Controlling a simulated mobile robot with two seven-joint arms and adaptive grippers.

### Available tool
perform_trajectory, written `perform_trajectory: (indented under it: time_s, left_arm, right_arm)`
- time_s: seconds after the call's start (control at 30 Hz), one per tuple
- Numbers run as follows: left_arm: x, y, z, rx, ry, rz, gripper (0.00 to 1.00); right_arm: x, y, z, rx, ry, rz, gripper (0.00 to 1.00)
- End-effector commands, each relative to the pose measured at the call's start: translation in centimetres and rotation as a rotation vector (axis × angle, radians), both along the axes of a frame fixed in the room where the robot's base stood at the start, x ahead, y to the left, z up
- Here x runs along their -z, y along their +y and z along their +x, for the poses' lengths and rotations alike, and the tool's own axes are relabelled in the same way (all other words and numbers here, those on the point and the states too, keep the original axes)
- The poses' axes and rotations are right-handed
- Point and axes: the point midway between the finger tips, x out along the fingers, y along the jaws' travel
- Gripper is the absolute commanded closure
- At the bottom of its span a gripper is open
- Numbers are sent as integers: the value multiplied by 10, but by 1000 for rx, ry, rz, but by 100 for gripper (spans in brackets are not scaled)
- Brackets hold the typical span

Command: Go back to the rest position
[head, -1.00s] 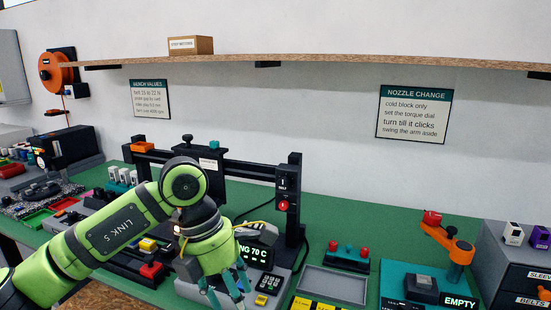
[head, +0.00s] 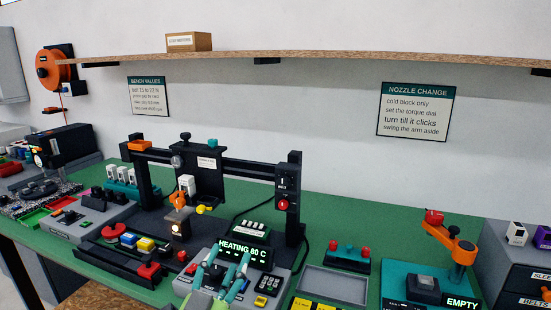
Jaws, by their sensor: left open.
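My left gripper (head: 226,264) shows at the bottom of the head view. Only a little of my green left arm shows below the fingers. My right gripper is out of view.
The printer frame (head: 295,200) stands behind the control box, with an orange part (head: 178,200) in its middle. An empty grey tray (head: 332,285) lies to the right. A teal station (head: 400,283) with an orange arm (head: 462,246) stands farther right.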

Motion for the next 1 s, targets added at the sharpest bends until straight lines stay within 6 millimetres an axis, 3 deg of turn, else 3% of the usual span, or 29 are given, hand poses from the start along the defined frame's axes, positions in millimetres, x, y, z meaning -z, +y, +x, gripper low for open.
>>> perform_trajectory:
  time_s: [0.03, 0.13, 0.2, 0.3, 0.4, 0.6, 0.8, 1.0]
  left_arm:
    - [36, 19, -5, -60, 148, -50, 45]
    - [104, 50, -24, -165, 423, -124, 45]
    - [149, 68, -48, -229, 609, -166, 45]
    - [202, 85, -90, -300, 853, -208, 45]
    - [239, 95, -131, -349, 1042, -233, 45]
    - [282, 104, -204, -413, 1330, -257, 45]
    - [304, 108, -272, -455, 1570, -264, 45]
    - [354, 106, -258, -456, 1583, -255, 45]
  right_arm:
    - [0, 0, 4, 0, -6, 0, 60]
    - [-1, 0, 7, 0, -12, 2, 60]
    - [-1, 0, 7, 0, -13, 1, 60]
    - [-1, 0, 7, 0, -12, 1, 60]
    - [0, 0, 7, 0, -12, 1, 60]
    - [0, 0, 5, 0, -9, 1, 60]
    - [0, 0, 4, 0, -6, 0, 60]
    - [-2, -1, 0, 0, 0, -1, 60]
